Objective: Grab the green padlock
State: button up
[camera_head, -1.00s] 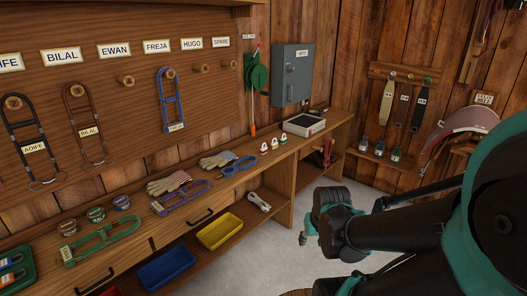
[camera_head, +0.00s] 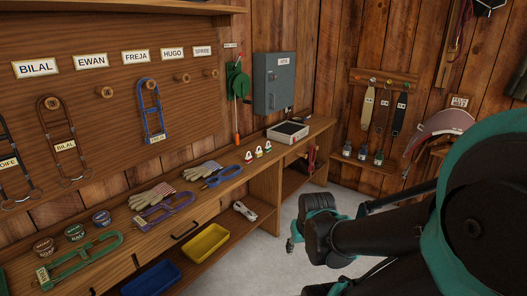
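I cannot clearly make out a green padlock. Three small white-fronted pieces (camera_head: 259,152) with coloured parts stand in a row on the wooden bench, left of the scale-like box; they are too small to tell whether they are padlocks. Several small dark and greenish pieces (camera_head: 363,153) sit on the right wall's little shelf, also too small to identify. My arm reaches in from the right, and its end, my gripper (camera_head: 294,243), hangs over the floor in front of the bench, apart from everything. Its fingers are too small and partly hidden to read.
The bench (camera_head: 222,205) runs along the left wall with tins (camera_head: 74,232), gloves, a green frame (camera_head: 84,262), purple and blue ones. A yellow bin (camera_head: 205,243) and blue bin (camera_head: 152,279) stand below. A grey cabinet (camera_head: 279,84) hangs above. The floor (camera_head: 262,258) between bench and arm is clear.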

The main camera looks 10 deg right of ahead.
aim_at(268, 148)
jog(key=i+z, duration=0.2)
jog(key=i, duration=0.35)
jog(key=i+j+z, duration=0.1)
jog(key=i+z, duration=0.15)
jog(key=i, duration=0.35)
